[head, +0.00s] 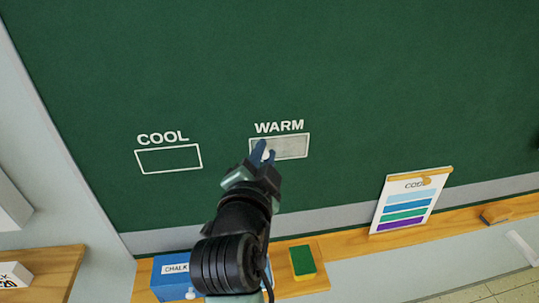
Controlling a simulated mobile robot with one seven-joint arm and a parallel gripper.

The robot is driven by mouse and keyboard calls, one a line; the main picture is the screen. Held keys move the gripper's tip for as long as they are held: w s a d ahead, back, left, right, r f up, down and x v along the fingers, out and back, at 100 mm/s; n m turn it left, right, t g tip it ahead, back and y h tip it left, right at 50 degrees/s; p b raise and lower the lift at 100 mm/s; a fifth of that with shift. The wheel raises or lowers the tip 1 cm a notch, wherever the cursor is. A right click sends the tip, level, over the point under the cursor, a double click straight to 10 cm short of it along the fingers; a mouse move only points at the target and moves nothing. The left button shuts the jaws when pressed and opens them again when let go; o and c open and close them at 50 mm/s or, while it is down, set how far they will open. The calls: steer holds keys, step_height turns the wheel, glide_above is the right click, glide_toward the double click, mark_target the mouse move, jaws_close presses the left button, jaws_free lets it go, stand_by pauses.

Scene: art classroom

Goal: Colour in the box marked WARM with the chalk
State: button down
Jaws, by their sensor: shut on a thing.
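The green chalkboard (330,60) carries two white-outlined boxes. The box marked WARM (292,146) has a pale grey-white chalk fill over most or all of its visible inside. My gripper (263,155) is at its left part and hides its lower left corner. The gripper is shut on a white piece of chalk (267,155), of which only a small part shows between the fingers. Whether the chalk touches the board is hard to tell. The box marked COOL (168,159), to the left, shows plain green inside.
Below the board runs a wooden ledge (349,249). On it are a blue box labelled CHALK (172,279), partly behind my arm, and a green-and-yellow eraser or sponge (303,261). A colour chart (408,205) stands right, with a brown block (495,215) farther right.

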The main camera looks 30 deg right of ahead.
steer(key=shift+a, duration=0.2)
steer(key=shift+w+a+b, duration=0.25)
steer(key=shift+a+b, duration=0.15)
steer(key=shift+a, duration=0.35)
steer(key=shift+s, duration=0.1)
steer(key=s+a, duration=0.2)
steer(key=s, duration=0.4)
steer(key=shift+s+b, duration=0.3)
steer(key=shift+b, duration=0.1)
steer(key=w+d+f, duration=0.1)
steer(key=w+f, duration=0.1)
steer(key=w, duration=0.3)
steer(key=shift+w+d+f+p, duration=0.35)
steer(key=shift+d+f+p, duration=0.05)
steer(key=shift+p, duration=0.05)
stand_by(0.5)
